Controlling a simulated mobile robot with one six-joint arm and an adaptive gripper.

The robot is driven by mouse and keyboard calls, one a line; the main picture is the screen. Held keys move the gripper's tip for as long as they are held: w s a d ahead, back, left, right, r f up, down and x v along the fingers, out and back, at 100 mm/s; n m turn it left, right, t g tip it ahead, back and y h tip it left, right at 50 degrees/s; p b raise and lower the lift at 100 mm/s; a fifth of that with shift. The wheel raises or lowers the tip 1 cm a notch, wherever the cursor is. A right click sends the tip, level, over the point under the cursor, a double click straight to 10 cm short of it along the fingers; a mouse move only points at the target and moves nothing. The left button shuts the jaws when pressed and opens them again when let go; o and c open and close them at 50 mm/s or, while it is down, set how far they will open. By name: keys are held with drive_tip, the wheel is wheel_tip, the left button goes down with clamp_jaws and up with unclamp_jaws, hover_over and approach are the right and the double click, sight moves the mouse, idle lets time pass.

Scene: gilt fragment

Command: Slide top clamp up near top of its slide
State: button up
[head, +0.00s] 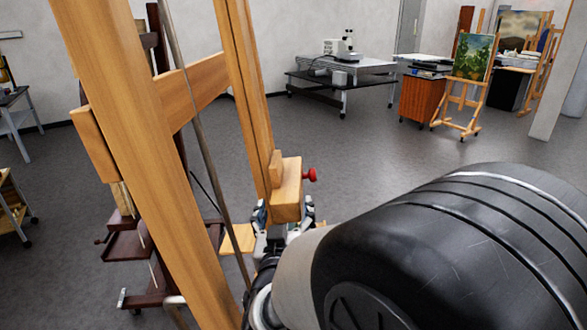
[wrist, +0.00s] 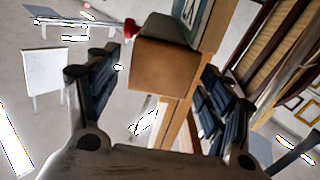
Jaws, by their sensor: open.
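The top clamp (head: 287,190) is a light wooden block with a red knob (head: 310,175) on its right side. It sits on the upright wooden slide (head: 247,90) of a nearby easel. My gripper (head: 284,211) is at the block's lower end, with blue-grey fingers showing on both sides of it. In the wrist view the block (wrist: 170,66) lies between the spread fingers, with the knob (wrist: 131,28) near the left fingertip. A gap shows between the left finger and the block; contact on the right is unclear. My arm hides the slide's lower part.
The easel's thick front post (head: 140,150) and a thin metal rod (head: 195,110) stand left of the clamp. A wooden crossbar (head: 195,88) joins the slide from the left. A low table with a microscope (head: 345,70) stands farther back, with open floor between.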

drive_tip(key=w, duration=0.5)
drive_tip(key=shift+r, duration=0.1)
drive_tip(key=c, duration=1.5)
drive_tip(key=r+p, duration=0.2)
drive_tip(key=r, duration=0.2)
drive_tip(key=a+r+p, duration=0.1)
drive_tip(key=r+p, duration=0.2)
drive_tip(key=r, duration=0.2)
drive_tip(key=r+p, duration=0.2)
drive_tip(key=r, duration=0.2)
drive_tip(key=shift+a+r+p, duration=0.35)
drive_tip(key=shift+a, duration=0.05)
drive_tip(key=o, duration=1.5)
drive_tip(key=shift+f, duration=0.25)
